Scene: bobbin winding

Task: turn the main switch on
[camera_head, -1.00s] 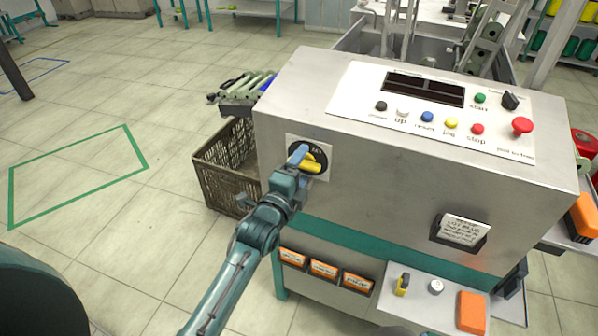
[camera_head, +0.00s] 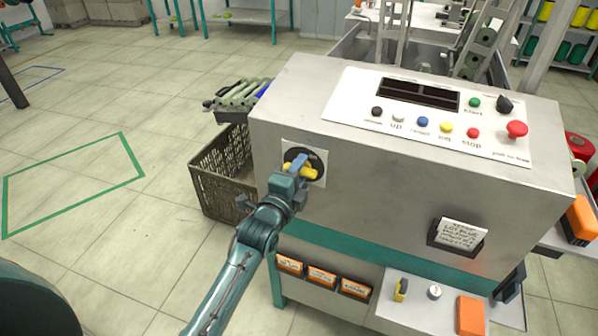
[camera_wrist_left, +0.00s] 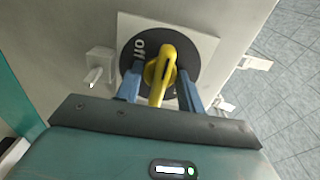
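The main switch is a yellow handle (camera_head: 309,173) on a round black dial, set on a pale square plate (camera_head: 318,153) at the left of the machine's front. In the left wrist view, the yellow handle (camera_wrist_left: 160,76) stands nearly upright in the picture, and the word "off" shows on the dial (camera_wrist_left: 134,56) at its upper left. My left gripper (camera_head: 297,164) is at the switch. Its two blue fingers (camera_wrist_left: 160,82) stand one on each side of the handle, with small gaps visible. My right gripper is not in view.
The sloped panel above holds several coloured buttons, a black knob (camera_head: 504,103) and a red mushroom button (camera_head: 516,129). A brown crate (camera_head: 222,176) stands on the floor left of the machine. A card holder (camera_head: 457,234) juts from the front. Floor farther left is clear.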

